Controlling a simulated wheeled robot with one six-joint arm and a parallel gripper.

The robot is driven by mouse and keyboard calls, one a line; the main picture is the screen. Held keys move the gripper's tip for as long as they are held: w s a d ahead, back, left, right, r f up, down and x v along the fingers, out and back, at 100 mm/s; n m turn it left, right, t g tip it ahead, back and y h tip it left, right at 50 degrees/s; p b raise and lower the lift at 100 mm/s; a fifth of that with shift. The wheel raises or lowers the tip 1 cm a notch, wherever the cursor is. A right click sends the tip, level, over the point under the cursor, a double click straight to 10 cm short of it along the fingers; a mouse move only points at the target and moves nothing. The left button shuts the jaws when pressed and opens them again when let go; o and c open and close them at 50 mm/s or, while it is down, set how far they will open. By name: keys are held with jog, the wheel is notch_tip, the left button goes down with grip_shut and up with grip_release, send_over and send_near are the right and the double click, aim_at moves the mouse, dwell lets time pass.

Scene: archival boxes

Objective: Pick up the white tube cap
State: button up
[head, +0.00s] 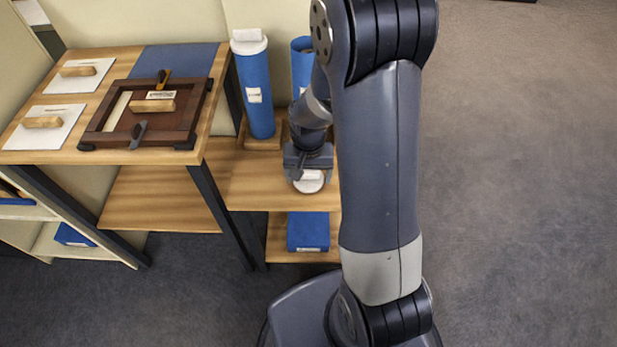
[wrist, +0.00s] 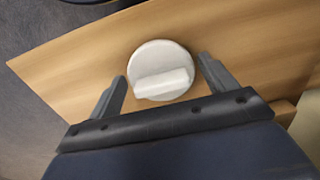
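A round white tube cap (head: 311,184) with a raised bar handle (wrist: 164,84) lies on the lower wooden shelf, near its front edge. It also shows whole in the wrist view (wrist: 155,52). My gripper (head: 308,172) is above the cap and partly covers it in the head view. In the wrist view my gripper (wrist: 161,68) is open, with one finger on each side of the cap. A gap shows between each finger and the cap, and nothing is held.
A blue tube (head: 256,92) with a white top stands behind left of my gripper; another blue tube (head: 301,62) is partly hidden by my arm. A higher table (head: 213,105) with a brown frame (head: 112,138) is at the left. A blue box (head: 308,230) sits below.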

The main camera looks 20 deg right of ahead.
jog(key=c, duration=0.6)
jog(key=shift+r, duration=0.1)
